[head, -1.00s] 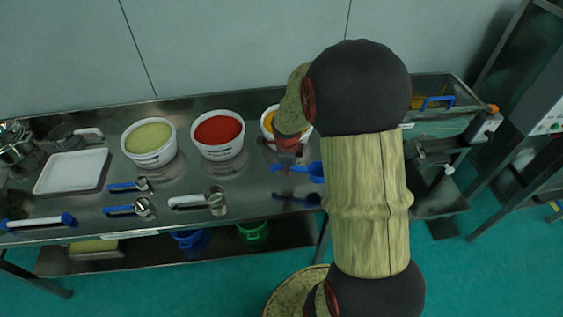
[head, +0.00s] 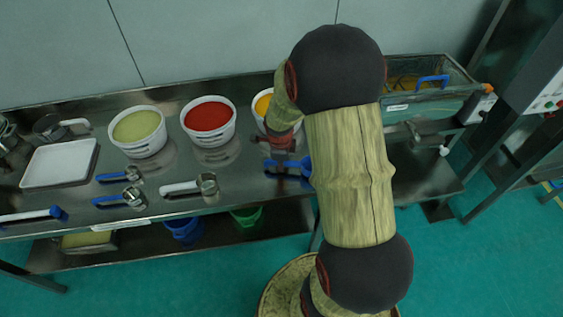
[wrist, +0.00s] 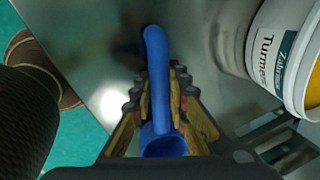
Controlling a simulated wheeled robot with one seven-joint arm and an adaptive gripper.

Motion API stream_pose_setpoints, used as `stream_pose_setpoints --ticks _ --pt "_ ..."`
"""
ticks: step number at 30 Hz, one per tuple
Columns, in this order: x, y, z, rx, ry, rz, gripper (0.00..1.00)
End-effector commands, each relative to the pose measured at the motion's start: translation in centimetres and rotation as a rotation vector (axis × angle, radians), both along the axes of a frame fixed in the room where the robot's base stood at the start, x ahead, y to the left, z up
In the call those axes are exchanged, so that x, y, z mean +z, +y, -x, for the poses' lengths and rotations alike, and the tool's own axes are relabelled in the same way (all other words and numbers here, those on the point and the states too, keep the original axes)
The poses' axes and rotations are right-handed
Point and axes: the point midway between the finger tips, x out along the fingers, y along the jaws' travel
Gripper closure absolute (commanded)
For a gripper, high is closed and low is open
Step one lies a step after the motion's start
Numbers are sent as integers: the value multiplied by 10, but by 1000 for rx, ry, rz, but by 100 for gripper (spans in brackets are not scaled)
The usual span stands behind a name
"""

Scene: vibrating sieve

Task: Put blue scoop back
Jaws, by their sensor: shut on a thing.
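The blue scoop (wrist: 152,70) is between my gripper's fingers in the wrist view, its handle pointing up the picture and its cup (wrist: 165,145) low between the fingers. My gripper (wrist: 156,100) is shut on the handle. In the head view the scoop (head: 272,164) shows as blue pieces on both sides of my gripper (head: 284,162), just in front of the yellow bowl (head: 262,104). The scoop is at or just above the steel table (head: 240,180); I cannot tell if it touches. My arm hides part of it.
The yellow bowl, labelled Turmeric (wrist: 285,50), stands close on the right in the wrist view. Left of it are a red bowl (head: 209,130), a green bowl (head: 140,144), a white tray (head: 60,165) and several metal scoops. A sieve box (head: 425,98) stands right.

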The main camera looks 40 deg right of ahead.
Motion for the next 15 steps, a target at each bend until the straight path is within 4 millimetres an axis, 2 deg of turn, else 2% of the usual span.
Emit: stream_pose_setpoints --ticks 15 --pt "-3 0 0 -1 0 0 100"
